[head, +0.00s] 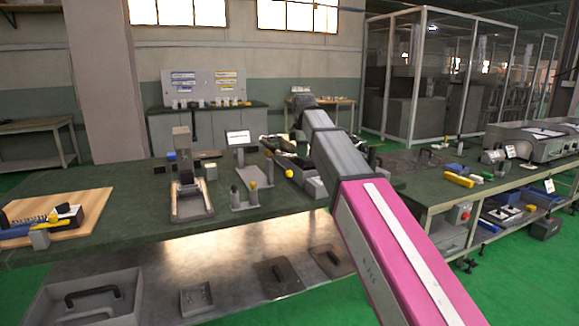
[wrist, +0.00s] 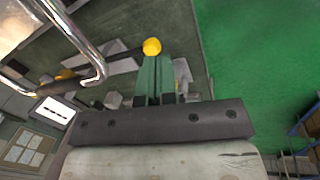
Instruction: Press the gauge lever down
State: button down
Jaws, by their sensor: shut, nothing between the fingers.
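In the wrist view, a round yellow knob (wrist: 152,46) sits at the end of a dark lever rod (wrist: 122,53). My gripper (wrist: 154,60) has its two green fingers shut together and empty. The fingertips overlap the lower edge of the knob in this view; I cannot tell whether they touch it. In the head view, a yellow knob (head: 289,173) shows beside my arm, near a dark fixture. My gripper's fingers are not clear there, as my arm covers part of that area.
A bent chrome handle (wrist: 88,45) is close to the camera in the wrist view. In the head view, the green bench (head: 130,222) holds a metal fixture (head: 190,200), a stand with a yellow knob (head: 253,186) and a white sign (head: 238,137). Green floor lies right of my fingers.

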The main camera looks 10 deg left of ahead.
aim_at(290, 171)
jog(key=a+r+n, duration=0.2)
jog(key=a+r, duration=0.1)
jog(key=r, duration=0.4)
jog(key=shift+s+a+r+n, duration=0.2)
jog(key=shift+s+a+n, duration=0.1)
jog(key=shift+a, duration=0.1)
jog(key=w+f, duration=0.1)
jog(key=f, duration=0.8)
jog(key=w+a+f, duration=0.1)
jog(key=f, duration=0.4)
jog(key=shift+w, duration=0.35)
jog(key=shift+r, duration=0.1)
jog(key=shift+s+d, duration=0.1)
